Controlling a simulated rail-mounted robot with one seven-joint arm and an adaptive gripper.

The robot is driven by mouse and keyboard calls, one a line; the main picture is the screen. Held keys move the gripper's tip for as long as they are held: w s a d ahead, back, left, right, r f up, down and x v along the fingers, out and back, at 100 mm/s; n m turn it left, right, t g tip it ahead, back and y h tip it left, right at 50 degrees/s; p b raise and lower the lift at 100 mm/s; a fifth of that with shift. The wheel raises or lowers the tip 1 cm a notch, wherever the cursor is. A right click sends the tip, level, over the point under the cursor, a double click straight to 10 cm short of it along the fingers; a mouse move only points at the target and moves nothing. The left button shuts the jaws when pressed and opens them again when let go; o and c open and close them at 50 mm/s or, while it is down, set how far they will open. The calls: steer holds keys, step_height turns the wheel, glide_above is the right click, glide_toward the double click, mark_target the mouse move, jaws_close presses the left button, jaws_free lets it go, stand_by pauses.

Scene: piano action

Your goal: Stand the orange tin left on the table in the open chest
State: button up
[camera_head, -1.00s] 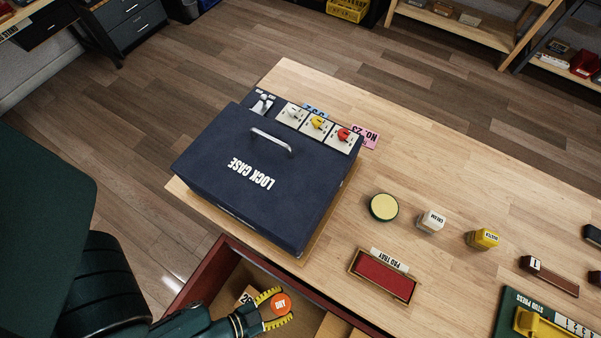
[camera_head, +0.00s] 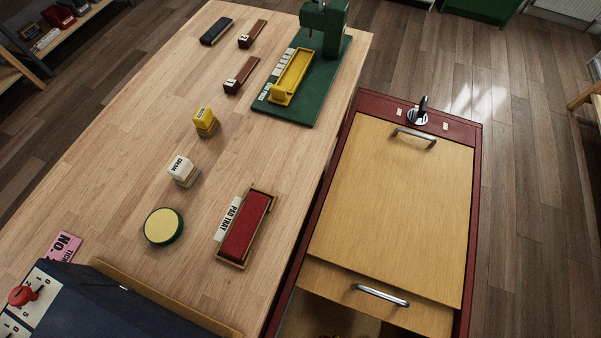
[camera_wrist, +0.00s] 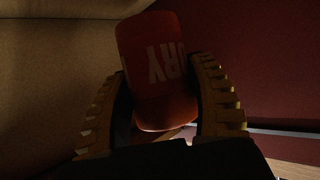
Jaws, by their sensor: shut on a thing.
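An orange-red tin (camera_wrist: 158,60) with pale lettering fills the middle of the wrist view. My gripper (camera_wrist: 160,78) is shut on it, with a yellow ridged finger on each side. A tan panel is to its left and a dark red wall to its right, so it appears to be inside the chest. The tin's base and what lies under it cannot be made out. In the head view the red-framed chest (camera_head: 472,215) stands beside the table, open at the bottom edge of the picture. The tin and gripper do not show clearly there.
On the table (camera_head: 130,120) are a pad tray (camera_head: 243,228), a round yellow-topped tin (camera_head: 164,226), cream (camera_head: 183,171) and yellow (camera_head: 205,121) blocks, and a green stamp press (camera_head: 292,85). The dark blue lock case (camera_head: 90,310) is at the lower left. Wooden panels with handles (camera_head: 380,295) cover much of the chest.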

step_height(320, 180, down, 10)
steer(key=b, duration=0.8)
steer(key=shift+f, duration=0.2)
steer(key=shift+r, duration=0.2)
steer(key=shift+f, duration=0.2)
steer(key=o, duration=1.2)
steer(key=shift+o, duration=0.2)
